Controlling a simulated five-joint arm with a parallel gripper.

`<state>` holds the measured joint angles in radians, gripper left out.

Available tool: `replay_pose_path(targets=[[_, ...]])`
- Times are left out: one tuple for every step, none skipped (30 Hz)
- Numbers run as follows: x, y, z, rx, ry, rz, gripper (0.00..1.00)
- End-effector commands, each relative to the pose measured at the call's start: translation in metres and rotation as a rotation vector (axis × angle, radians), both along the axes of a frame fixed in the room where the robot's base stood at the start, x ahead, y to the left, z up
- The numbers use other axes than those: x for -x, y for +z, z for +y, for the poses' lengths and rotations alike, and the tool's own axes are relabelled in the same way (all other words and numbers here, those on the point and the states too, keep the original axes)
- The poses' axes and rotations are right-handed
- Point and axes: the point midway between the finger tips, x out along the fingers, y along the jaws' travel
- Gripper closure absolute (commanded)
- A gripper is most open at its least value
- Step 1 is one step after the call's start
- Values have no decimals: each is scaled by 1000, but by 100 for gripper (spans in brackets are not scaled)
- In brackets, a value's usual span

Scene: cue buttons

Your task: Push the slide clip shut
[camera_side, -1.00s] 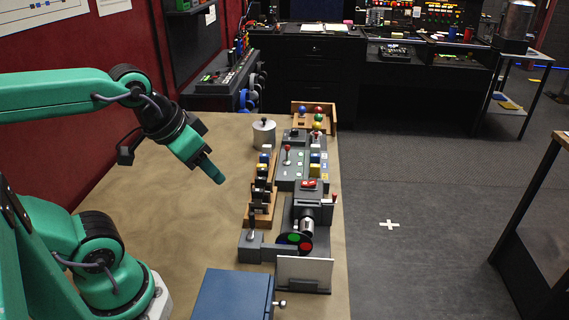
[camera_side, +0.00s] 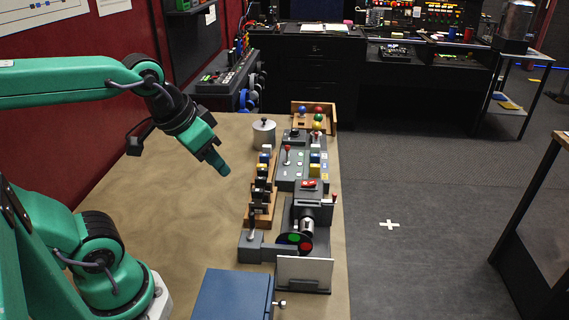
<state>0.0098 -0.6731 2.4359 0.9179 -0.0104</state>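My gripper (camera_side: 221,165) hangs in the air above the tan table, left of the row of devices, its teal tip pointing down and right. It touches nothing. From this side its fingers overlap, so I cannot tell whether they are open or shut. I cannot make out for certain which small part is the slide clip. The devices include a dark grey unit with a red switch (camera_side: 308,184), a wooden rack of dark clips or rollers (camera_side: 261,190), and a grey block with an upright lever (camera_side: 251,236).
A blue box (camera_side: 232,296) and a white card in a holder (camera_side: 304,270) stand at the near end. A metal canister (camera_side: 264,132) and a wooden tray of coloured balls (camera_side: 313,116) stand at the far end. The tabletop (camera_side: 190,225) left of the devices is clear.

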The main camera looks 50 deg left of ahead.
Motion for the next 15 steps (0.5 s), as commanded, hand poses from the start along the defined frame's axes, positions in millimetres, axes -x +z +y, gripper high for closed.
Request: replay_pose_path(targets=[[-7, 2, -1, 1, -2, 14, 67], [-10, 4, -2, 3, -1, 21, 67], [-16, 6, -3, 4, -2, 31, 67], [-21, 7, -3, 4, -2, 40, 67], [-26, 9, -4, 5, -3, 48, 67], [-32, 11, -6, 6, -3, 61, 67], [-37, 12, -7, 7, -4, 70, 67], [-43, 13, -8, 8, -4, 80, 67], [-50, 14, -9, 9, -4, 91, 67], [-55, 14, -10, 10, -4, 100, 67], [-61, 15, -11, 10, -4, 109, 67], [-68, 16, -13, 12, -4, 121, 67], [-73, 16, -14, 12, -4, 131, 67], [-79, 16, -15, 12, -5, 140, 67], [-86, 16, -17, 12, -6, 151, 67]])
